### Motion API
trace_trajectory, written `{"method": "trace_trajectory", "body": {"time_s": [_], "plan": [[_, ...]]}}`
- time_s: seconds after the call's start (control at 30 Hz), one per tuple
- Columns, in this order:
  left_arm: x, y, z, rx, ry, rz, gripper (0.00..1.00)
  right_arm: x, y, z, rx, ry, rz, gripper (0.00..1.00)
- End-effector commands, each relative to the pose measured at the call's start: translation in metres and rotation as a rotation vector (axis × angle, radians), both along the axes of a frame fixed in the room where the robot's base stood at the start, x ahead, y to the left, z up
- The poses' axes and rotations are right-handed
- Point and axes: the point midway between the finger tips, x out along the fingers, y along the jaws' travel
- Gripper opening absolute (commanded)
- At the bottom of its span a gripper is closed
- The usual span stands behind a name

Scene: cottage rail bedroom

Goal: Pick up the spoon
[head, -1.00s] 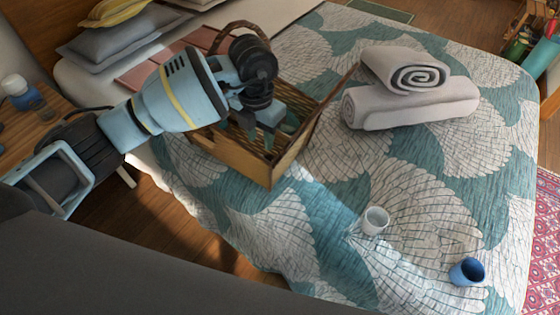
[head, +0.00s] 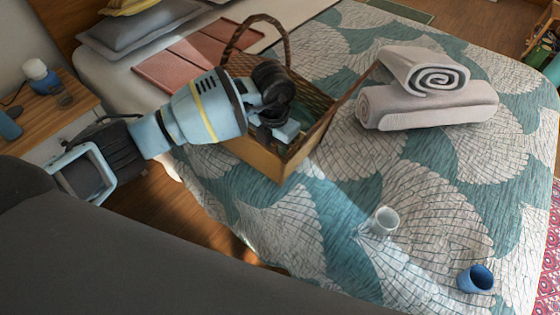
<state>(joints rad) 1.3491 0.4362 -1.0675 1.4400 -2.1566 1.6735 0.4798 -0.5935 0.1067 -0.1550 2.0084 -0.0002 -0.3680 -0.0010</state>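I cannot make out a spoon in the head view. My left arm comes in from the left, and my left gripper (head: 284,134) is over the open wicker-and-wood basket (head: 282,166) on the bed. It is down at the basket's opening, and my arm covers much of the inside. The fingers are small and partly hidden, so I cannot tell whether they are open or hold anything. My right gripper is not in view.
The bed (head: 330,235) has a teal and white patterned cover. Rolled towels (head: 425,98) lie right of the basket. A nightstand (head: 48,112) is at the left.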

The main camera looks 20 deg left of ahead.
Motion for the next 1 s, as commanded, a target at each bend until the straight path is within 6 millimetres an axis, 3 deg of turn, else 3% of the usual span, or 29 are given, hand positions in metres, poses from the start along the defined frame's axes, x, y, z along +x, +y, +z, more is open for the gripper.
{"method": "trace_trajectory", "body": {"time_s": [0.1,0.33,0.6,1.0], "plan": [[-0.0004,-0.0003,-0.0132,0.0,0.001,-0.001,0.34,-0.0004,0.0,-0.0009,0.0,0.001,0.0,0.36],[-0.0001,-0.0002,-0.0143,0.0,-0.001,-0.002,0.34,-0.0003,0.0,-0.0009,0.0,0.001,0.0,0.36],[-0.0001,-0.0001,-0.0141,0.0,-0.001,-0.001,0.0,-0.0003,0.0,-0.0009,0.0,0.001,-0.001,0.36],[0.0001,0.0,-0.0131,0.0,-0.001,-0.001,0.0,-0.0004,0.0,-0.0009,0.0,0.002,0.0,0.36]]}}
